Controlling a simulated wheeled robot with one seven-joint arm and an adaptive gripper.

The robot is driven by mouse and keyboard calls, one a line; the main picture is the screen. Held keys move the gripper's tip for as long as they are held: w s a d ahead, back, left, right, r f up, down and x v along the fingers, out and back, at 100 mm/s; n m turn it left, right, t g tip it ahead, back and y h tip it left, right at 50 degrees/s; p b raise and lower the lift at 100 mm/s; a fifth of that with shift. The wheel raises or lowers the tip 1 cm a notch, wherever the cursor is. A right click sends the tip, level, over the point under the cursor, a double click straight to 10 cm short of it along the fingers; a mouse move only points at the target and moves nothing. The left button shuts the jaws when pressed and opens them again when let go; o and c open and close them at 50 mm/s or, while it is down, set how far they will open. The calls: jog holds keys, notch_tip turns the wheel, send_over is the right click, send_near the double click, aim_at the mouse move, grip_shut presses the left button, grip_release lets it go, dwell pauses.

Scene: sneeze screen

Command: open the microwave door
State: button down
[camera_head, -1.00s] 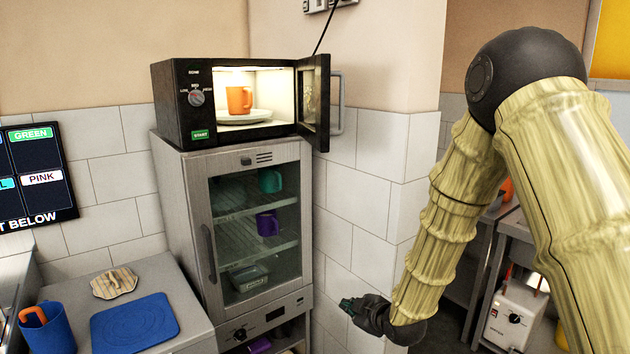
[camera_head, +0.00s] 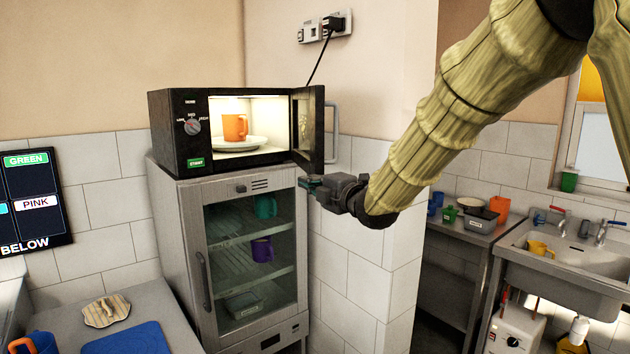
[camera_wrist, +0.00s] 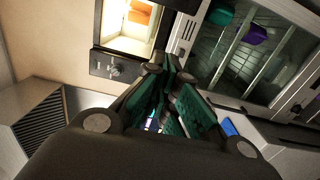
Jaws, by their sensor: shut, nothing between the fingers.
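The black microwave (camera_head: 180,130) stands on top of a grey glass-fronted cabinet, its inside lit. Its door (camera_head: 309,128) stands open, swung out to the right, with a grey bar handle (camera_head: 333,132) on its outer side. An orange mug (camera_head: 235,127) sits on a white plate (camera_head: 240,144) inside. My gripper (camera_head: 309,182) is shut and empty, just below the door's lower edge; I cannot tell whether it touches the door. In the wrist view, my gripper's green-padded fingers (camera_wrist: 165,95) are together, with the microwave (camera_wrist: 110,66) beyond them.
The cabinet (camera_head: 180,230) below holds a teal mug (camera_head: 266,206) and a purple mug (camera_head: 262,249) behind glass. A wall corner stands right of the door. A counter with a blue mat (camera_head: 130,338) is at lower left.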

jog(key=w+p, duration=0.6)
jog(key=w, duration=0.1)
jog(key=shift+w+a, duration=0.25)
jog(key=shift+a, duration=0.05)
jog(key=shift+d, duration=0.15)
jog(key=w+d+b, duration=0.1)
jog(key=d+b, duration=0.1)
jog(key=d, duration=0.5)
jog(key=shift+w+d+b, duration=0.2)
jog(key=shift+w+b, duration=0.1)
jog(key=shift+w, duration=0.1)
jog(key=shift+a, duration=0.15)
